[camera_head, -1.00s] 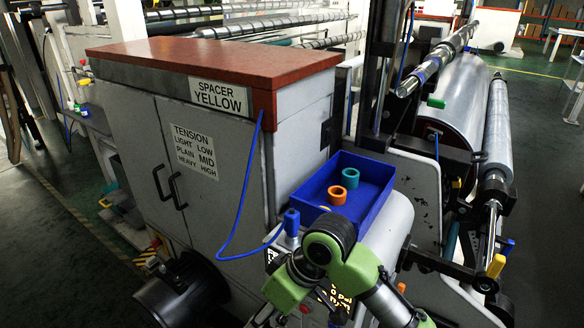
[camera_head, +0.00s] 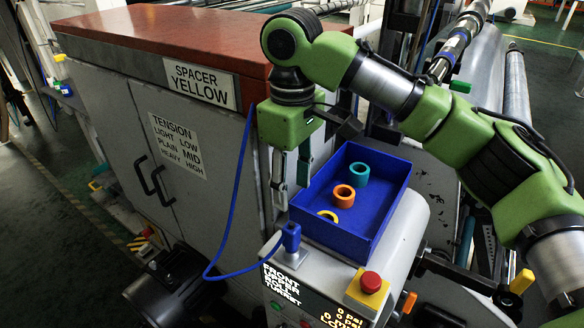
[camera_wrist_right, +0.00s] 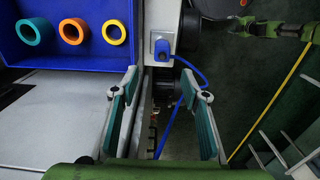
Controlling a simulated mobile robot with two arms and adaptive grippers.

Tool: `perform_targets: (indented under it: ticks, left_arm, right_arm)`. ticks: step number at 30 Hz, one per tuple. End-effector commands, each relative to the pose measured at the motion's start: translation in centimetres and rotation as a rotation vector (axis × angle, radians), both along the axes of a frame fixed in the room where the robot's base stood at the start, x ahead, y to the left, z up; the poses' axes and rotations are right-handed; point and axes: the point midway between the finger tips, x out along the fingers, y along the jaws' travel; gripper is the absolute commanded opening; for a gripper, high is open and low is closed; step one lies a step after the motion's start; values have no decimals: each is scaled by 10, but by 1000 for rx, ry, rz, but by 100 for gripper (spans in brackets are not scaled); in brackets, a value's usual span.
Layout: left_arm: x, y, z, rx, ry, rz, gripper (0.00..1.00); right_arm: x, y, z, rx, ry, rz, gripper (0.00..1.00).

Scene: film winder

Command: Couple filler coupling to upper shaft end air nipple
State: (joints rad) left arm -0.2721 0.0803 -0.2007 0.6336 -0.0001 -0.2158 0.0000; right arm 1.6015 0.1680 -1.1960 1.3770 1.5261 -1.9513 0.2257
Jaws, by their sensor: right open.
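The blue filler coupling (camera_head: 291,237) stands upright on the front corner of the control box, with a blue hose (camera_head: 238,180) looping from it to the cabinet. It also shows in the right wrist view (camera_wrist_right: 161,47). My right gripper (camera_head: 291,168) points down, open and empty, in front of the cabinet and above the coupling in the picture; its two fingers also show in the wrist view (camera_wrist_right: 162,105), with the coupling beyond them. The upper shaft (camera_head: 460,38) is at the upper right, behind my right arm. Its air nipple cannot be made out. My left gripper is not seen.
A blue tray (camera_head: 385,205) beside the coupling holds teal (camera_head: 355,175), orange (camera_head: 343,196) and yellow (camera_head: 328,215) rings. A red button (camera_head: 371,281) sits on the control box near a lit display (camera_head: 345,312). The grey cabinet (camera_head: 120,130) stands left.

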Motion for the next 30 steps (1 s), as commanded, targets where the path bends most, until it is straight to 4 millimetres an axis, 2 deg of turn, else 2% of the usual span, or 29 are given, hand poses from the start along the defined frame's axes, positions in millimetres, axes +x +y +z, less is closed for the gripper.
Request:
perform_targets:
  ticks: [1, 3, 6, 8, 11, 15, 18, 22, 30]
  left_arm:
    - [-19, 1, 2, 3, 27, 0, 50]
    - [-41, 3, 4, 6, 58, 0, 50]
    - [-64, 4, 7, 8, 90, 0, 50]
    - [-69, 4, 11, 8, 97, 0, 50]
    - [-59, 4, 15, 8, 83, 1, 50]
    - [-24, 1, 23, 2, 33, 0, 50]
    - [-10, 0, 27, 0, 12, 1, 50]
    - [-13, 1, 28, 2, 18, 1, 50]
    - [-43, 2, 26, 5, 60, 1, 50]
  right_arm:
    - [-1, 0, -7, -1, 3, 1, 42]
    - [-1, -1, -20, -2, 3, 1, 42]
    - [-1, -1, -40, 0, 4, 2, 42]
    - [-1, 0, -52, -1, 3, 1, 42]
    - [-1, -1, -72, -1, 4, 1, 42]
    - [-1, 0, -95, 0, 1, 2, 42]
    - [-1, 0, -108, 1, 2, 1, 42]
    - [-1, 0, -119, 1, -1, 2, 42]
    - [-1, 0, -123, 2, -1, 2, 42]
